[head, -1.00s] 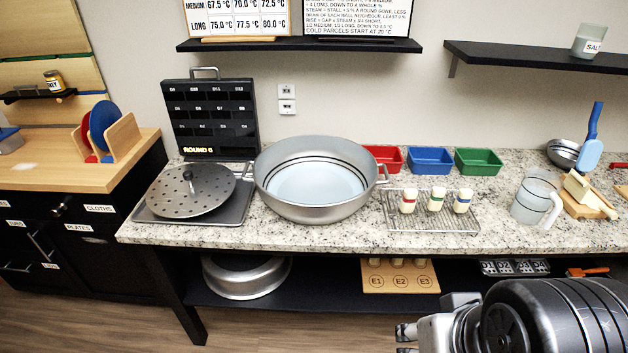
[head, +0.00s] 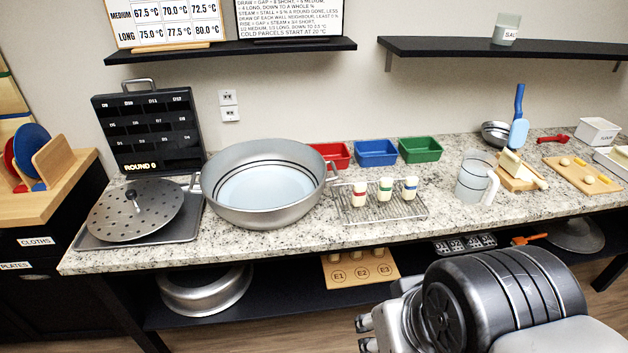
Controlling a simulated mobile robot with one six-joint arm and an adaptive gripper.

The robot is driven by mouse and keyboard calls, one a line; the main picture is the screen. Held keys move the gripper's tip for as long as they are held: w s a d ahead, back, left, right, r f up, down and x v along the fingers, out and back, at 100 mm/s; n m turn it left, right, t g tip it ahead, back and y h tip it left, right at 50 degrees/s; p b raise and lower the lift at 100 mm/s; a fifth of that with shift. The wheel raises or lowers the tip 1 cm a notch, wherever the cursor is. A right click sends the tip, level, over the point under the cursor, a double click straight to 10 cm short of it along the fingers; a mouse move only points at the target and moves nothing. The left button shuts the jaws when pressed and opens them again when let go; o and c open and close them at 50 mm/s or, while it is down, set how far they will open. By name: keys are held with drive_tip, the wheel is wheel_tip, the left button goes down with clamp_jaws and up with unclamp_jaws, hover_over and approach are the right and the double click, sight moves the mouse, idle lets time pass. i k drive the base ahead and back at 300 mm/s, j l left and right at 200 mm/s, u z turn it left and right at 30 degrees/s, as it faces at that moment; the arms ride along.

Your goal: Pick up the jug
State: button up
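The jug (head: 474,179) is a clear, greyish measuring jug with a pale handle on its right side. It stands upright on the granite counter, right of the wire rack and left of a wooden board. My gripper (head: 365,335) shows at the bottom of the head view, in front of the counter and below its top, to the left of my arm. It is well apart from the jug. Its fingers are small and seen partly from the side, and I cannot tell how far apart they are. I see nothing held in it.
A wire rack (head: 409,212) with several banded parcels stands left of the jug. A board with a butter-like block (head: 517,170) lies close on its right. A large pot (head: 264,218) stands farther left. Red, blue (head: 376,153) and green bins line the back. The counter edge runs in front.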

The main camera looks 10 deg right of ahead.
sight(478, 169)
drive_tip(key=i+l+z, duration=0.35)
drive_tip(key=i+l, duration=0.25)
drive_tip(key=i+l+z, duration=0.3)
drive_tip(key=i, duration=0.35)
drive_tip(key=l, duration=0.15)
